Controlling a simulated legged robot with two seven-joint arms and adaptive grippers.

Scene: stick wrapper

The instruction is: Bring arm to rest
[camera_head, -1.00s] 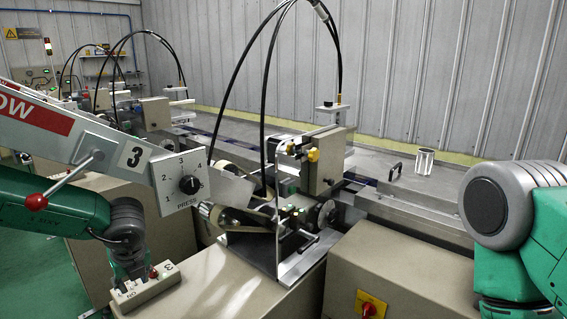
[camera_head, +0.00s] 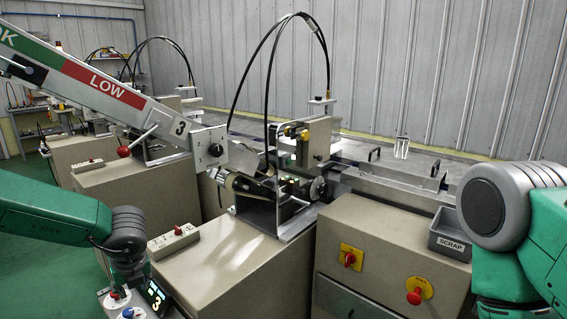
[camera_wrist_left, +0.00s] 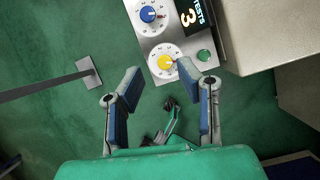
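My left arm (camera_head: 55,212), green with a grey wrist, comes in from the left in the head view. Its gripper (camera_head: 130,272) hangs at the lower left, partly hidden by the wrist. In the left wrist view the gripper (camera_wrist_left: 162,78) has its two blue-padded fingers wide apart with nothing between them. A control panel (camera_wrist_left: 172,30) with a blue dial, a yellow dial and a display reading 3 lies just beyond the fingertips; I cannot tell whether they touch it. My right arm (camera_head: 500,210) shows at the right edge in the head view; its gripper is out of view.
A slanted white bar (camera_head: 95,82) marked LOW crosses the upper left, with a red-knobbed lever (camera_head: 124,151). A wrapping machine (camera_head: 285,185) stands on a beige cabinet. A grey SCRAP bin (camera_head: 449,236) sits beside my right arm. Green floor shows at the left.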

